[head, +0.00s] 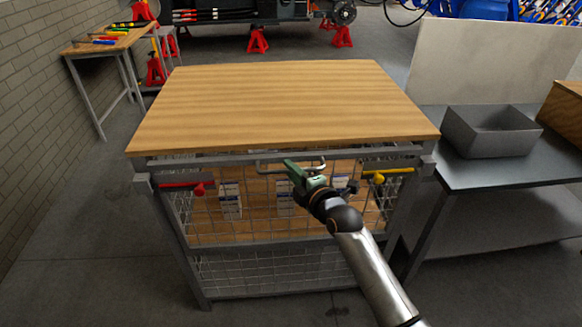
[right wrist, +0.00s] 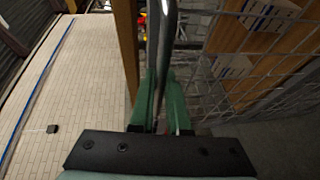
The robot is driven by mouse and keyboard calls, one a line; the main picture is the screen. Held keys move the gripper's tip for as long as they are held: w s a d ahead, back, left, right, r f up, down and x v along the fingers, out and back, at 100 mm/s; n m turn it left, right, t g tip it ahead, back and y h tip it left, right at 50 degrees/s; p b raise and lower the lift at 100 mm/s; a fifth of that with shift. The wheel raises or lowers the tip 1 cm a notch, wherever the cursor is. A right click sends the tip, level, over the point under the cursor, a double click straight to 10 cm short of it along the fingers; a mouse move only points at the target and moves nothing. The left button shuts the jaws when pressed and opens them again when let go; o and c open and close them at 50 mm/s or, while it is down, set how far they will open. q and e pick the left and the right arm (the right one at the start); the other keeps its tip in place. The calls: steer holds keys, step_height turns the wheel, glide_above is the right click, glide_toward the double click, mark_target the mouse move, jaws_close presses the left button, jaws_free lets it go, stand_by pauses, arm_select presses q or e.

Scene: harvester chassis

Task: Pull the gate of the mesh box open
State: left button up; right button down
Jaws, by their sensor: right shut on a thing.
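The mesh box (head: 250,270) is a grey wire cage under a wooden top. Its gate (head: 262,222) is the upper front mesh panel, standing upright or nearly so; I cannot tell whether it is slightly open. A grey bar handle (head: 268,172) is at the gate's top edge. My right gripper (head: 291,166), with green fingers, is shut on this handle. In the right wrist view the grey handle bar (right wrist: 166,45) runs between the fingers of my right gripper (right wrist: 166,85). My left gripper is out of view.
A wooden top (head: 280,100) covers the box. A red-handled tool (head: 198,187) and a yellow-handled one (head: 378,178) sit at the front corners. White cartons (head: 230,200) stand behind the mesh. A grey bin (head: 492,132) is on the right-hand bench. Floor before the box is clear.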

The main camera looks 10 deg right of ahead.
arm_select(q)
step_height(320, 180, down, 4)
steer(key=b, duration=0.6)
arm_select(e)
steer(key=s+f+n+t+y, duration=0.1)
steer(key=s+f+t, duration=0.1)
steer(key=s, duration=0.6)
steer(key=s+f+n+t, duration=0.1)
steer(key=s+f, duration=0.3)
steer(key=s, duration=0.4)
steer(key=shift+s+f+t+y, duration=0.15)
steer(key=shift+s+t+y, duration=0.25)
steer(key=shift+t, duration=0.4)
